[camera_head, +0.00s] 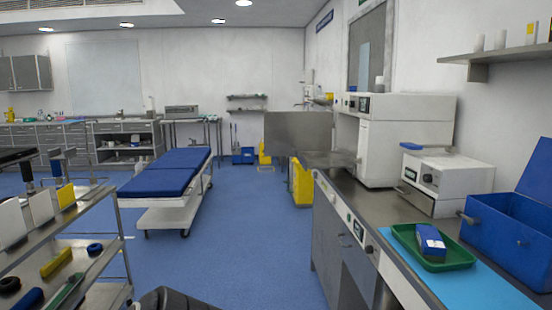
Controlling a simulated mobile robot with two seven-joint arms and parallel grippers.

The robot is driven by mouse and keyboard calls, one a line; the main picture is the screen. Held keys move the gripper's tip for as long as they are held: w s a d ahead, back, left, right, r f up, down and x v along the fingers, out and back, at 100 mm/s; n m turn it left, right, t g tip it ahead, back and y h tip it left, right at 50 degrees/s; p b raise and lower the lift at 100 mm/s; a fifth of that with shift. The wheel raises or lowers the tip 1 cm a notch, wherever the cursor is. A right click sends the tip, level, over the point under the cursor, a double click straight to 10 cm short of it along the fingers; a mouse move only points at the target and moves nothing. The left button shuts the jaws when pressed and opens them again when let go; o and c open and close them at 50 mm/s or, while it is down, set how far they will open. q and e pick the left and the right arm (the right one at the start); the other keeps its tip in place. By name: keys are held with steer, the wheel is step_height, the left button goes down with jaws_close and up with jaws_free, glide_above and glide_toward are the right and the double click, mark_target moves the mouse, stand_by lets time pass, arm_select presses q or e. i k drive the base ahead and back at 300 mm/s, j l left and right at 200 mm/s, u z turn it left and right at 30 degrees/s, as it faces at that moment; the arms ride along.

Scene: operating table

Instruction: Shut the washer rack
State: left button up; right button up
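I cannot make out a washer rack for certain. A white front panel (347,217) with a small display and a dark knob is set into the long counter on the right, under its steel top. Below it are grey cabinet fronts (328,243) and a dark recess; whether a rack stands out there is not clear. A large white machine (408,137) with a small display stands on the counter farther back. Neither gripper is in view. A dark rounded shape at the bottom edge, left of centre, is cut off and too partial to identify.
A blue padded bed (165,176) stands left of centre, and a metal shelf cart (75,222) is at the near left. A green tray (400,234) with a blue box (431,241) and an open blue case (510,232) are on the counter. The blue floor (235,250) between is clear.

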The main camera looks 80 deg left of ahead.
mark_target(326, 160)
steer(key=u, duration=2.25)
steer(key=z, duration=0.4)
steer(key=i+j+z, duration=0.65)
steer(key=i+j, duration=0.35)
steer(key=j, duration=0.25)
steer(key=i+j+z, duration=0.15)
steer(key=j, duration=0.25)
steer(key=i+j+z, duration=0.1)
steer(key=i+j, duration=0.4)
steer(key=j, duration=0.2)
steer(key=i+j, duration=0.15)
steer(key=j, duration=0.2)
steer(key=i+j, duration=0.2)
steer(key=j, duration=0.2)
steer(key=i+j, duration=0.15)
steer(key=j, duration=0.25)
